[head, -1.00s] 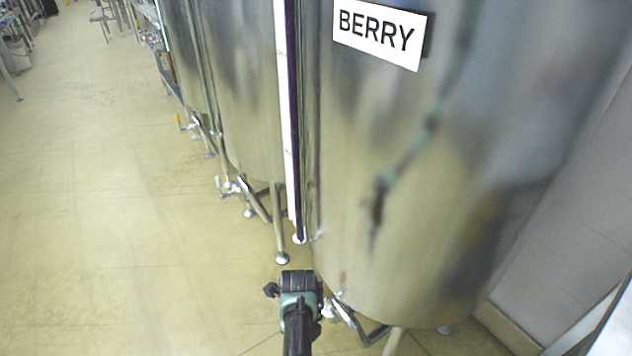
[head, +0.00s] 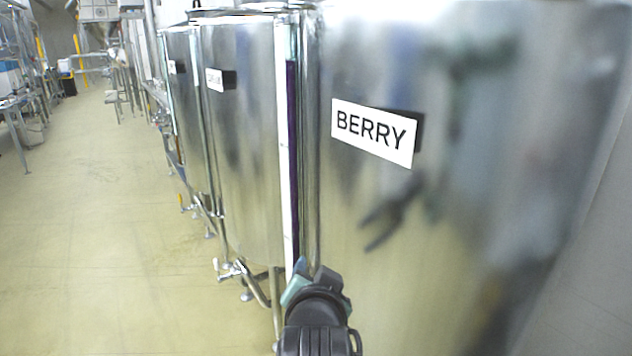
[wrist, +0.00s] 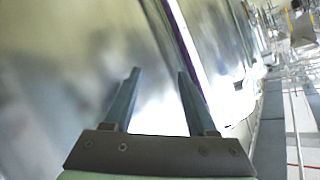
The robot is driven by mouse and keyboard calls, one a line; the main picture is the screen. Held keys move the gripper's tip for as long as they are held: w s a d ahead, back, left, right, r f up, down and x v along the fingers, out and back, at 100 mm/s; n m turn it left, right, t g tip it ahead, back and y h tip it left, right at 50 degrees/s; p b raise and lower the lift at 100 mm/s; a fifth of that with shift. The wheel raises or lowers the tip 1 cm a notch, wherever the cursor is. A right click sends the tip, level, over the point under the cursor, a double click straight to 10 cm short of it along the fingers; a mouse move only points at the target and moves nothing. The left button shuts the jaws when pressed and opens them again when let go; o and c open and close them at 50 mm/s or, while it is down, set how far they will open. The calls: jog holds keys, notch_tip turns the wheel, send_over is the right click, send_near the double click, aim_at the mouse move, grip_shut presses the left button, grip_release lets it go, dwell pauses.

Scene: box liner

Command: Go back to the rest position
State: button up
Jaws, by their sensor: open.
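In the wrist view my gripper (wrist: 158,90) is open, with its two fingers apart and nothing between them. The steel side of a tank shows behind the fingers. In the head view my arm's end rises from the bottom edge, in front of the large steel tank (head: 470,230) with the white BERRY label (head: 374,132). I cannot tell how far the gripper is from the tank.
More steel tanks (head: 240,150) stand in a row beyond, with valves and pipes (head: 232,268) low on their fronts. A sight tube (head: 292,160) with dark liquid stands beside the BERRY tank. The floor (head: 100,240) at left is open.

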jog(key=s+r+n+t+p, duration=0.15)
jog(key=s+r+t, duration=0.45)
jog(key=r, duration=0.8)
jog(key=s+r+n+t+p, duration=0.1)
jog(key=s+r+n+t, duration=0.2)
jog(key=s+r, duration=0.75)
jog(key=s+r+n+t+p, duration=0.15)
jog(key=s+r+t, duration=0.3)
jog(key=r, duration=1.15)
notch_tip(320, 180, up, 17)
jog(key=w+p, duration=0.1)
jog(key=p, duration=1.4)
jog(key=shift+f+p, duration=0.15)
jog(key=shift+p, duration=0.25)
jog(key=shift+w+a+t, duration=0.1)
jog(key=shift+t, duration=0.15)
jog(key=shift+c, duration=0.6)
